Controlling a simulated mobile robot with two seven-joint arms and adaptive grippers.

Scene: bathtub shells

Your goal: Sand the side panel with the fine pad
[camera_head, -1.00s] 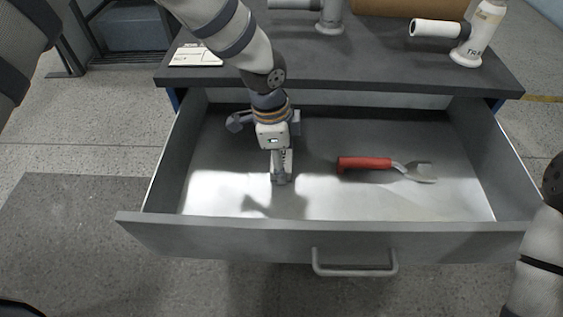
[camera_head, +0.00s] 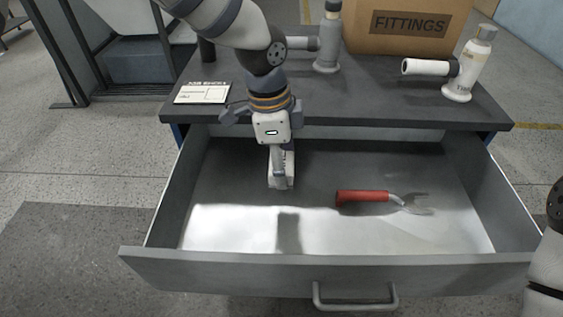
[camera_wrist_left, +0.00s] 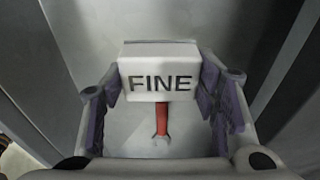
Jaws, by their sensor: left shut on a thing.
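My left gripper (camera_head: 281,185) is over the open drawer (camera_head: 330,271) and points down. It is shut on the fine pad, a pale block. In the left wrist view the pad (camera_wrist_left: 158,72) shows the word FINE and sits between the two fingers (camera_wrist_left: 158,100). In the head view the pad (camera_head: 283,172) is mostly hidden by the gripper. It appears held above the drawer floor, with a shadow below. No side panel can be made out for certain. My right gripper is not in view; only part of my right arm shows at the right edge.
A red-handled wrench-like tool (camera_head: 364,197) lies in the drawer, right of my gripper. On the dark worktop (camera_head: 390,107) stand a FITTINGS box (camera_head: 408,24), a white bottle-like tool (camera_head: 466,72), a grey one (camera_head: 327,48) and a card (camera_head: 202,94). The drawer front has a handle.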

